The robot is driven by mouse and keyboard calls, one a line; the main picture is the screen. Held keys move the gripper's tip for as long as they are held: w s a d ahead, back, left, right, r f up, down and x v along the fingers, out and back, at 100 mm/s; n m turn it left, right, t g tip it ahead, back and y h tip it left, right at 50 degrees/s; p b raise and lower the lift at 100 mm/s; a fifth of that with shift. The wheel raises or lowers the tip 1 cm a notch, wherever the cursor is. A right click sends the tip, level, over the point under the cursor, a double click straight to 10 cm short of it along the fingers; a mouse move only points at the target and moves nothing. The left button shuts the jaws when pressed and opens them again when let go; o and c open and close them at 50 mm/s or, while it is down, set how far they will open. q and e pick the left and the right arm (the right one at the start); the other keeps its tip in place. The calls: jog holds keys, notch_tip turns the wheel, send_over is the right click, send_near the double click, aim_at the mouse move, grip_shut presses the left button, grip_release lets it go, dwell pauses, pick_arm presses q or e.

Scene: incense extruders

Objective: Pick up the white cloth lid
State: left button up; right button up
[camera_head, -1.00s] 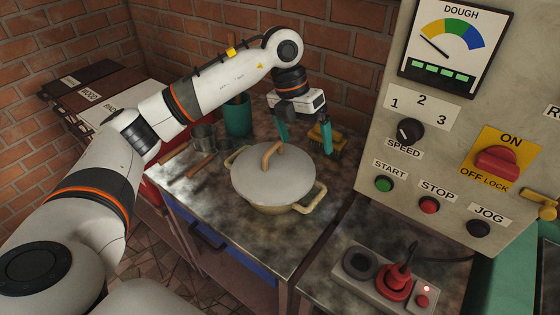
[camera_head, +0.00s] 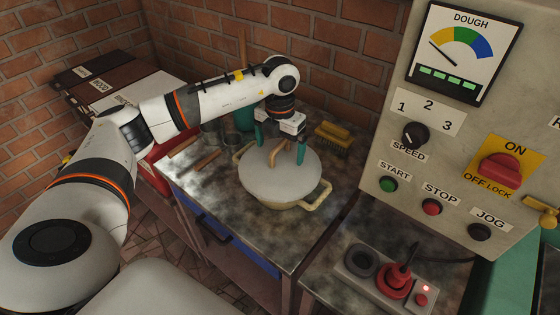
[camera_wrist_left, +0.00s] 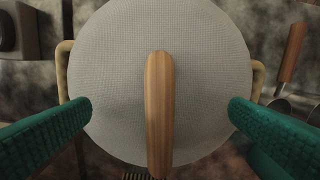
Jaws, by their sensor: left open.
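The white cloth lid (camera_head: 285,182) is round, with a wooden arched handle (camera_head: 277,153), and covers a cream pot (camera_head: 312,200) with two side handles on the stained bench. My left gripper (camera_head: 279,150) is above the lid, its green fingers apart on either side of the wooden handle. In the left wrist view the lid (camera_wrist_left: 110,70) fills the middle, and the wooden handle (camera_wrist_left: 159,110) runs upright between the two open fingers (camera_wrist_left: 159,118), touching neither. My right gripper is not in view.
A yellow brush (camera_head: 334,138) lies behind the pot near the brick wall. A green cup (camera_head: 244,118) and wooden-handled tools (camera_head: 207,161) are at the back left. The control panel (camera_head: 450,130) stands to the right. The bench front is clear.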

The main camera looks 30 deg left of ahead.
pick_arm(q)
jog(key=shift+f, duration=0.9)
jog(key=shift+c, duration=0.3)
jog(key=shift+s+d, duration=0.1)
jog(key=shift+s, duration=0.05)
grip_shut()
